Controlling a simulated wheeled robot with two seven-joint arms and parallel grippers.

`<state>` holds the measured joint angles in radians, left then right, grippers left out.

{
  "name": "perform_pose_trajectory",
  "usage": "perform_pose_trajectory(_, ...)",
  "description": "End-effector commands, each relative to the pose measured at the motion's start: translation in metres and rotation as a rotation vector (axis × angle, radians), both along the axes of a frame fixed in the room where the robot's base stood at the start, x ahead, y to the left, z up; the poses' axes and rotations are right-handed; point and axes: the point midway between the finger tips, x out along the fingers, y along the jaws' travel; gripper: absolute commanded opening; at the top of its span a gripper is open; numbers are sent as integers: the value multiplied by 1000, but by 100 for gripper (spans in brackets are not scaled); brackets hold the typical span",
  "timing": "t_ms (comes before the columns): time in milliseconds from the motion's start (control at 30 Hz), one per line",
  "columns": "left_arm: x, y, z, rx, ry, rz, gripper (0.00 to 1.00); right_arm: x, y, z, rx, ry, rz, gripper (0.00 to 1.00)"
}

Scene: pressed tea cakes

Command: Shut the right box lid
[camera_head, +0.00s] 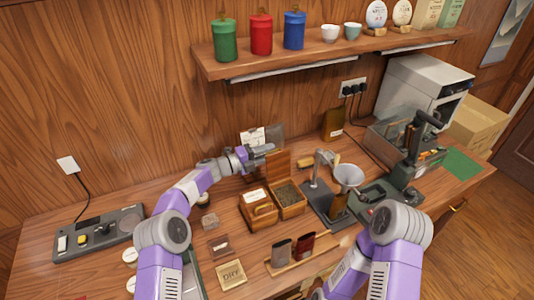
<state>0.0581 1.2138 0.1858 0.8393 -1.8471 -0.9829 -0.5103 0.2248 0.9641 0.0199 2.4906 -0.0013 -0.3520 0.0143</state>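The right box (301,212) is a small wooden box in the middle of the table with dark tea leaves (287,193) inside. Its lid (278,167) stands open, upright at the back edge.
A metal stand with a funnel (349,176) stands right of the right box, near a green press (405,165). A wooden holder (310,253) with two dark pieces and a DRY plaque (232,275) lie in front. A shelf (300,57) with canisters hangs above.

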Motion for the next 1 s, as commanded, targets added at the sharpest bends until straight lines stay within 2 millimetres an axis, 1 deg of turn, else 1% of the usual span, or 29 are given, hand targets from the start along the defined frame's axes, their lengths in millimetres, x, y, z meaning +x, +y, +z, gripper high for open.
perform_pose_trajectory(267,1,-2,0,0,1,0,35,0,0,0,0,0,0,0)
perform_pose_trajectory(367,1,-1,0,0,1,0,21,0,0,0,0,0,0,0)
perform_pose_trajectory(500,1,-1,-1,1,1,0,0,0,0,0,0,0,0,0)
perform_pose_trajectory(867,0,-1,-3,3,1,-1,0,0,0,-1,0,0,0,0)
perform_pose_trajectory(1000,-2,-2,-3,11,-16,-1,0,0,0,-7,0,0,0,0)
